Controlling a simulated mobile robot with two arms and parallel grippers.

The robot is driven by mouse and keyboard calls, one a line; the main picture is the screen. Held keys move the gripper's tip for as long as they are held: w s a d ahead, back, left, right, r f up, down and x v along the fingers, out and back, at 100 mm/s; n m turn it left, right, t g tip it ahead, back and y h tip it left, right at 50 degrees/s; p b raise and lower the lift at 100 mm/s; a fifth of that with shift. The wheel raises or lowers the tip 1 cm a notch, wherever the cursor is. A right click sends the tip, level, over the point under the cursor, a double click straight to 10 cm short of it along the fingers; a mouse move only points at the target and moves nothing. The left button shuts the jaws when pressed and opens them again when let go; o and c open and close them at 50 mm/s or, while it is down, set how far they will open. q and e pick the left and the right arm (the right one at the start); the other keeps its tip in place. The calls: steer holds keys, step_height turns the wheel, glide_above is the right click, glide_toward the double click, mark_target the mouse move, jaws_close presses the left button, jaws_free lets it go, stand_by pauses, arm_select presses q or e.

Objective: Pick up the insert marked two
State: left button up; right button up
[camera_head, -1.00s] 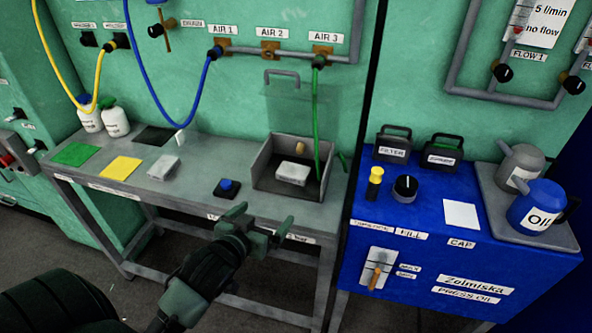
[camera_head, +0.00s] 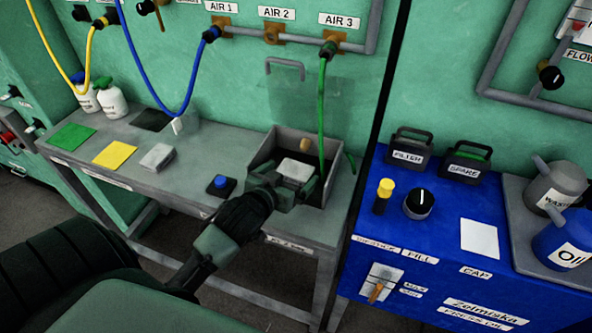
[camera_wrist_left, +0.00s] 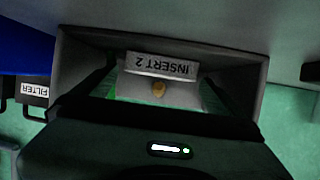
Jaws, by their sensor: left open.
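The insert marked two is a pale grey block (camera_head: 294,170) inside the open grey box on the bench. In the left wrist view its label (camera_wrist_left: 162,66) reads "INSERT 2" upside down. My left gripper (camera_head: 291,184) is open at the box, with its fingers at either side of the insert. Whether they touch it cannot be told. The palm hides the near part of the box. My right gripper is not in view.
The box's walls (camera_head: 264,150) stand close around my fingers. A tan knob (camera_head: 306,143) and a green hose (camera_head: 322,110) are at its back. A blue button (camera_head: 221,183) and another pale block (camera_head: 157,157) lie to the left. A blue press-oil cabinet (camera_head: 400,250) stands right.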

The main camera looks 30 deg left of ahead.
mark_target(297, 168)
arm_select(q)
steer(key=x, duration=0.3)
steer(key=shift+r, duration=0.1)
steer(key=shift+w, duration=0.3)
steer(key=c, duration=1.6)
steer(key=shift+c, duration=0.8)
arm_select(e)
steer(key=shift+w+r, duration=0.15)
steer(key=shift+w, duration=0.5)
